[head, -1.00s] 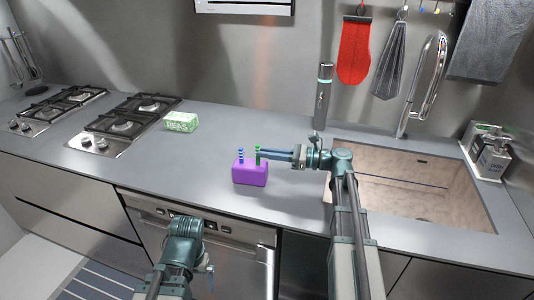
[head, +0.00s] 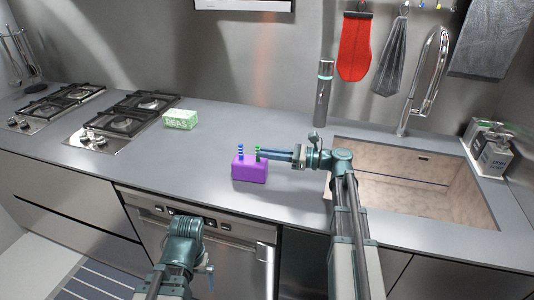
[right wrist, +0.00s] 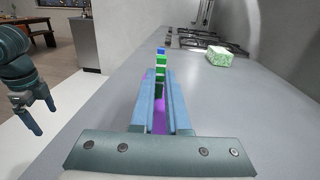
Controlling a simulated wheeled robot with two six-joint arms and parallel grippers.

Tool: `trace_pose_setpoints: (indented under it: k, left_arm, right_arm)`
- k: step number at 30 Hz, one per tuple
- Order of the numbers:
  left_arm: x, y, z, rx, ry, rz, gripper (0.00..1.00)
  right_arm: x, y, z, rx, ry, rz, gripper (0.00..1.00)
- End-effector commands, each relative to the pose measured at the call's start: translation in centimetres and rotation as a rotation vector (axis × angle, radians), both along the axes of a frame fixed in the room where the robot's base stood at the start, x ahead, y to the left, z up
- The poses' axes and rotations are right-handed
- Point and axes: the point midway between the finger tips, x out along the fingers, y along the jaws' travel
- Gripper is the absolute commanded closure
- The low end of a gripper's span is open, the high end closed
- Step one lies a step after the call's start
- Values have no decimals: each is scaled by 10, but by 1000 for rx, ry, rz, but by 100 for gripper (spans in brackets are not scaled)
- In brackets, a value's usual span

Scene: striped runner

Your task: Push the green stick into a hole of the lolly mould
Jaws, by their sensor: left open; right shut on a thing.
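The purple lolly mould (head: 250,172) stands on the grey worktop, left of the sink. A blue stick (head: 240,152) with pale bands stands upright in its left part. The green stick (head: 257,149) is upright over the mould's right part, shut between the fingertips of my right gripper (head: 264,153); its lower end is hidden, so I cannot tell how deep it sits. The right wrist view shows the green stick (right wrist: 160,70) at the fingertips, with purple between the fingers. My left gripper (head: 209,278) is open and empty, low in front of the counter.
A green and white peas box (head: 180,119) stands behind and left of the mould, beside gas hobs (head: 122,122). The sink (head: 420,190) lies to the right. A dark cylinder (head: 323,95) stands near the wall. Worktop around the mould is clear.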

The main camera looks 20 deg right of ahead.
Motion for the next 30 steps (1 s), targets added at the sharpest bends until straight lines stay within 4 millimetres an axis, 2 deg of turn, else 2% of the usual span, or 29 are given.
trace_pose_setpoints:
  k: [9, 10, 15, 25, 30]
  left_arm:
    - [0, 0, -5, 0, 0, 0, 0]
    - [0, 0, -4, 0, 0, 0, 0]
    - [0, 0, -4, 0, 0, 0, 0]
    - [0, 0, -4, 0, 0, 0, 0]
    - [0, 0, -4, 0, 0, 0, 0]
  right_arm:
    - [0, 0, -5, 0, 0, 0, 100]
    - [0, 0, -4, 0, 0, 0, 82]
    - [0, 0, -4, 0, 0, 0, 52]
    - [-1, -2, -4, 0, 0, -1, 52]
    - [-11, -22, -4, 0, 0, -4, 52]
